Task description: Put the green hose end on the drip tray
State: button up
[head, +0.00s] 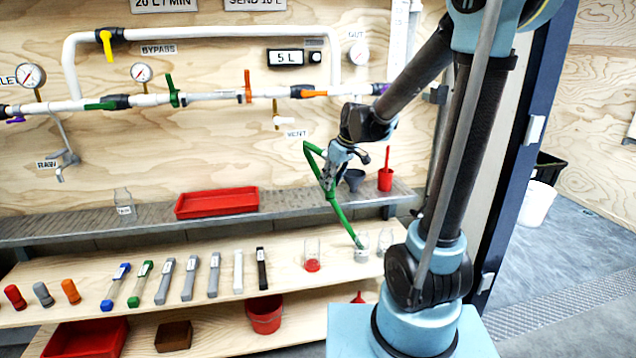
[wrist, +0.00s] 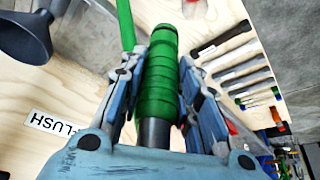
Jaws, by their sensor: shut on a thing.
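The green hose (head: 338,209) bends up through my gripper (head: 330,176), and its lower part slants down to a clear jar on the wooden shelf. In the wrist view, my gripper (wrist: 160,95) is shut on the ribbed green hose end (wrist: 158,78), with a finger on each side and a dark stub towards the camera. A shallow red tray (head: 217,213) lies on the long grey ledge (head: 75,229), to the left of my gripper. No label shows which of these is the drip tray. My gripper is above the ledge's right part.
A clear beaker (head: 123,202) stands left of the red tray. Pipes (head: 215,97) run above.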

jog(key=w+a, duration=0.4)
jog(key=w, duration=1)
jog(key=shift+f, duration=3.25)
jog(key=shift+w+f, duration=0.1)
jog(key=shift+f, duration=0.15)
jog(key=o, duration=1.2)
jog(key=shift+f, duration=0.1)
jog(key=shift+c, duration=0.2)
